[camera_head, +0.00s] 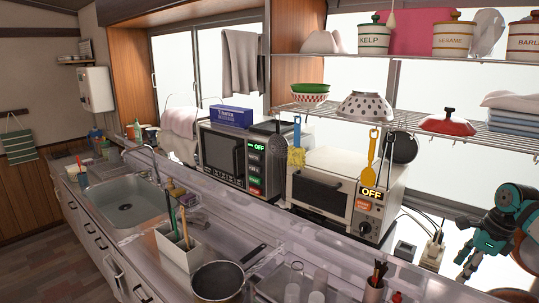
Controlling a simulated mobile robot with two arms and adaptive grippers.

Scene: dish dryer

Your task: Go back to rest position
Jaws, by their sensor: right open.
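My right gripper (467,264) is at the right edge, on the end of my teal and black arm. It points down and left, is open, and I see nothing between its fingers. It hangs in front of the window, right of the white appliance (325,190) and below the wire shelf. My left gripper is not in view.
The wire shelf (480,135) above holds a colander (365,106), a red lid (447,124) and folded cloths (512,103). A white adapter with cables (432,252) is left of my gripper. A dark microwave (222,155), sink (135,207) and pan (218,281) are further left.

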